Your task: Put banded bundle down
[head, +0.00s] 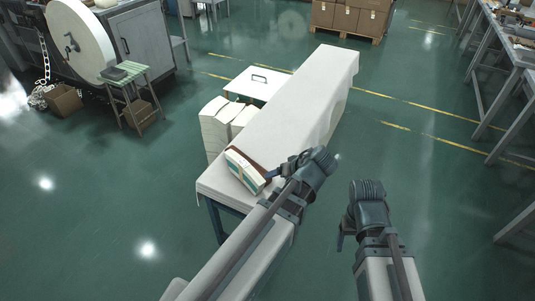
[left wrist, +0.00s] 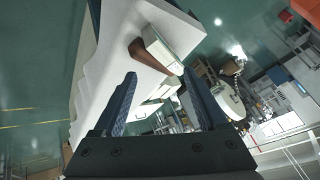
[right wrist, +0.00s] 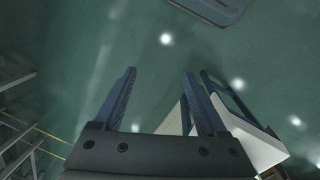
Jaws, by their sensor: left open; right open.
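The banded bundle (head: 243,173) is a pale block with a teal patch and a tan band. It rests, slightly tilted, on the near left end of the white-covered table (head: 300,95), beside a brown piece (head: 264,172). My left gripper (head: 272,174) is open, its fingertips close to the bundle's right end; I cannot tell whether they touch. In the left wrist view the bundle (left wrist: 174,48) and the brown piece (left wrist: 146,54) show beyond the spread fingers (left wrist: 160,78). My right gripper (head: 341,240) is open and empty; the right wrist view shows floor between its fingers (right wrist: 158,74).
White stacks (head: 217,126) stand left of the table, by a white panel with a handle (head: 258,83). A green stool (head: 128,80) and a machine with a large roll (head: 80,40) are at upper left. Workbenches (head: 515,50) line the right. Floor right of the table is clear.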

